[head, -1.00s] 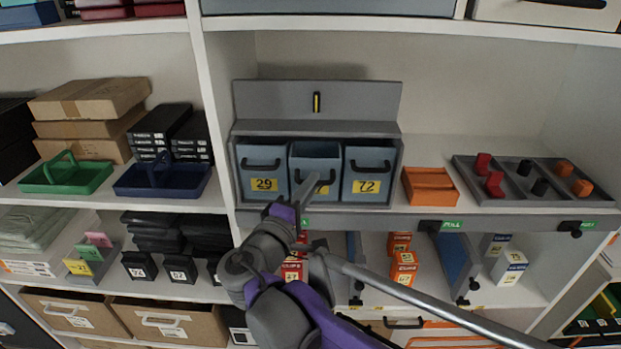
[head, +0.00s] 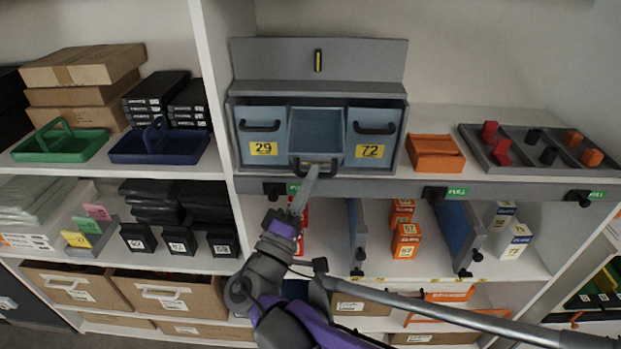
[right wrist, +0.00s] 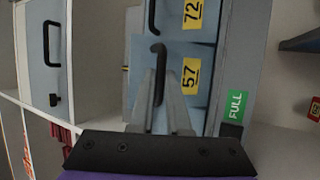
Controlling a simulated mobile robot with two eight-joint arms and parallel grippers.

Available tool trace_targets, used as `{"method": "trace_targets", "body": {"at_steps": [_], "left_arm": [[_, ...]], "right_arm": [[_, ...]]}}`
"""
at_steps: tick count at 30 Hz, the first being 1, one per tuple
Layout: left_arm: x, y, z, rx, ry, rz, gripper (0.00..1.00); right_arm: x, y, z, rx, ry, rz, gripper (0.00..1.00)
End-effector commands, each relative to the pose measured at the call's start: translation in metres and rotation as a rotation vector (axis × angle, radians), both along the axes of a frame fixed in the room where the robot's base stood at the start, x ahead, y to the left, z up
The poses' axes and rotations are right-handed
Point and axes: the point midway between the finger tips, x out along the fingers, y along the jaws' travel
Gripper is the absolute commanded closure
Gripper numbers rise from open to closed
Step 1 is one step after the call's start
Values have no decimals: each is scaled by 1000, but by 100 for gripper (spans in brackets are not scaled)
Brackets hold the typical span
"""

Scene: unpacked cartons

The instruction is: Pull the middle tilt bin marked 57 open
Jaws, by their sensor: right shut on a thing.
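The middle tilt bin (head: 316,130) sits between two other blue bins in a grey housing. It is tilted forward, and I see into its empty-looking interior in the head view. Its label 57 is mostly hidden there but shows in the right wrist view (right wrist: 190,77), beside its black handle (right wrist: 157,52). My right gripper (head: 312,172) is shut on that handle at the bin's lower front; its fingers also show in the right wrist view (right wrist: 160,82). My left gripper is not in view.
Bin 29 (head: 262,135) and bin 72 (head: 373,135) flank it, both closed. An orange box (head: 435,153) and a grey tray with coloured pieces (head: 535,150) stand to the right. A shelf edge with black knobs and green labels (head: 457,191) runs below.

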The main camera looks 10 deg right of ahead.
Motion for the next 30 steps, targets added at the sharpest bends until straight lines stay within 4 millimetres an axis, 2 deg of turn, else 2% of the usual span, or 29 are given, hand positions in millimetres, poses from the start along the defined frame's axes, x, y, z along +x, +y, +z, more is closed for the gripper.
{"method": "trace_targets", "body": {"at_steps": [9,10,14,24,30], "left_arm": [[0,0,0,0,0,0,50],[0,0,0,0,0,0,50],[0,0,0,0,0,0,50],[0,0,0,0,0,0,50],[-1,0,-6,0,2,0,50]], "right_arm": [[1,0,-1,2,2,0,100],[1,0,-1,1,3,0,80],[1,0,0,1,3,0,57],[-1,1,-1,1,2,0,55],[-19,17,-12,1,2,4,55]]}}
